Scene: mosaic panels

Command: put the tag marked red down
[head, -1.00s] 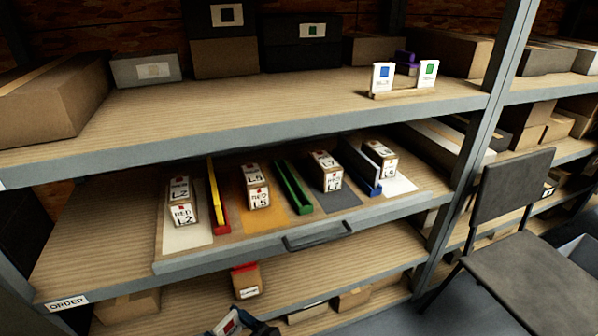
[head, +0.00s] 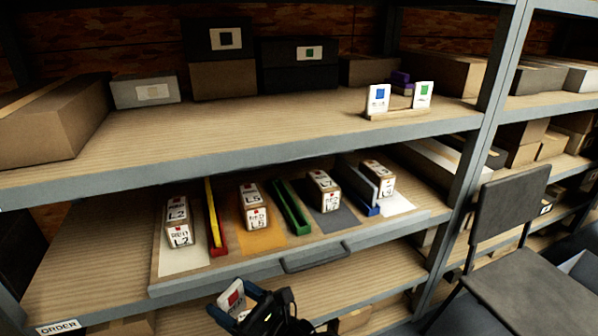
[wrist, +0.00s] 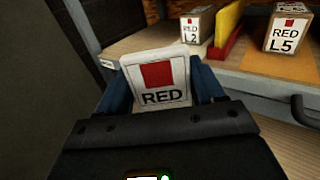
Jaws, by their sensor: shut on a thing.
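The tag marked red, white with a red square (wrist: 158,75) and the word RED, is upright between the fingers of my gripper (wrist: 162,92) in the wrist view. My gripper is shut on it. In the head view the tag (head: 232,297) and gripper show at the bottom, in front of and below the pull-out tray (head: 225,262). A tag with a blue square (head: 378,98) and a tag with a green square (head: 423,94) stand in a small wooden holder (head: 398,115) on the upper shelf.
The tray bears several small boxes labelled RED, such as L2 (head: 178,222) and L5 (head: 253,205), between coloured dividers (head: 292,207). The upper shelf's front (head: 240,130) is largely clear. A chair (head: 515,245) stands at right. A metal post (head: 470,170) is left of it.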

